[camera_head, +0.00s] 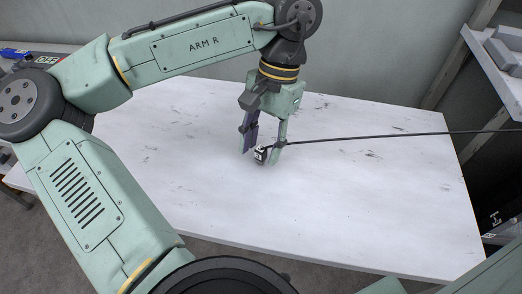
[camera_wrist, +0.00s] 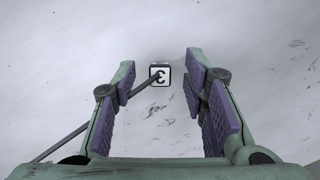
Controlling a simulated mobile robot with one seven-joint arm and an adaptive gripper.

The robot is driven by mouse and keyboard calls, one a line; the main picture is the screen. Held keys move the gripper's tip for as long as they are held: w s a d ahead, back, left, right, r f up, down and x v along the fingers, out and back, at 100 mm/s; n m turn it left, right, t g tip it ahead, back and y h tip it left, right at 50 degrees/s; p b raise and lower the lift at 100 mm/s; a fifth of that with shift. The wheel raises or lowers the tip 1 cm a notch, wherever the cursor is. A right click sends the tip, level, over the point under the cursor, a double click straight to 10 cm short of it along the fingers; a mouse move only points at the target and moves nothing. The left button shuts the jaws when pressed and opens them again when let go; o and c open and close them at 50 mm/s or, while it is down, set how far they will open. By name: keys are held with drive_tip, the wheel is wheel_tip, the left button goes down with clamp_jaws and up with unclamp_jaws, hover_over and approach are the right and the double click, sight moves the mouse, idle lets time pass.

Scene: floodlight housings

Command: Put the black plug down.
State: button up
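The black plug (camera_head: 260,155) is a small dark block with a white label on the white table (camera_head: 375,205). In the wrist view the plug (camera_wrist: 160,75) shows a white face marked "3". My gripper (camera_head: 261,154) points down over the table with a fingertip on each side of the plug. In the wrist view my gripper (camera_wrist: 160,78) is open, with a gap between the plug and each finger. The plug appears to rest on the table; its underside is hidden.
A black cable (camera_head: 400,135) runs from the plug across the table and off to the right. In the wrist view the cable (camera_wrist: 62,143) passes behind the left finger. A shelf (camera_head: 495,60) stands at the right. The table around the plug is clear.

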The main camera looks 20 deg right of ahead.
drive_tip(key=shift+c, duration=0.4)
clamp_jaws()
drive_tip(key=shift+r, duration=0.15)
